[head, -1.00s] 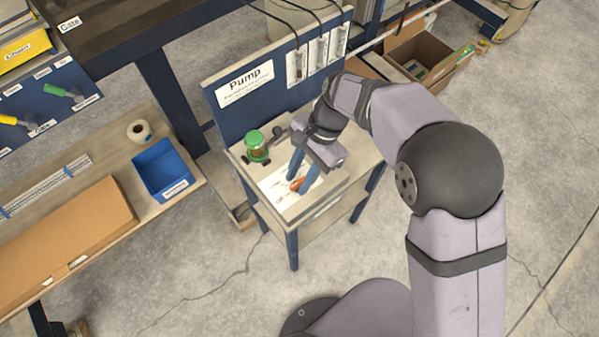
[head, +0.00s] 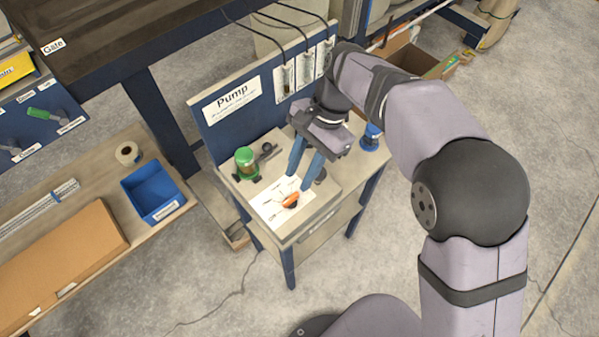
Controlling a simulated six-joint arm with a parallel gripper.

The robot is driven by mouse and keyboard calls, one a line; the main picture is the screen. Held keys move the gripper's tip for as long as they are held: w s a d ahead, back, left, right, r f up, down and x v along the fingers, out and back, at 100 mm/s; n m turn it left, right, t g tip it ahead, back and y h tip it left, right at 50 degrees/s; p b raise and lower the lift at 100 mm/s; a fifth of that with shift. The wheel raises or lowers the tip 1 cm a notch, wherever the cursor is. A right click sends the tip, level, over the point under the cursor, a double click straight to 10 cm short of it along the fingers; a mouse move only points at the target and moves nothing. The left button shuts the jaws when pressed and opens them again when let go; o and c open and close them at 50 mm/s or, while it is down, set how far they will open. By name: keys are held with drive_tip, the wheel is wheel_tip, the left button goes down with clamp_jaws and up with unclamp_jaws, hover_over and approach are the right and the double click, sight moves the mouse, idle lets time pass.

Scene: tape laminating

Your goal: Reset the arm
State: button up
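My gripper (head: 302,181) hangs above the pump table (head: 318,221), its two blue fingers pointing down and spread apart with nothing visible between them. Below the fingertips, a small orange-red object (head: 291,200) rests on a white printed sheet (head: 270,206) on the table top. Whether the fingertips touch anything is hard to tell from this angle. My arm reaches in from the right, and my gripper hides part of the table's back.
A green-topped pump jar (head: 246,162) stands left of my gripper, and a blue item (head: 371,137) stands to its right. The "Pump" panel (head: 215,125) rises behind. A blue bin (head: 151,190), tape roll (head: 128,153) and cardboard box (head: 65,258) are on the left bench.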

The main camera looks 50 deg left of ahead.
drive_tip(key=w+d+t+y, duration=0.1)
drive_tip(key=w+d, duration=0.6)
drive_tip(key=d, duration=0.4)
drive_tip(key=w+d+t, duration=0.1)
drive_tip(key=w+d, duration=0.6)
drive_tip(key=d, duration=0.3)
drive_tip(key=s+d+f+t, duration=0.1)
drive_tip(key=s+d, duration=0.1)
drive_tip(key=d, duration=0.9)
drive_tip(key=s+d+f+t+h, duration=0.1)
drive_tip(key=s+d, duration=0.2)
drive_tip(key=d, duration=0.8)
drive_tip(key=shift+s+d+f, duration=0.3)
drive_tip(key=shift+s, duration=0.05)
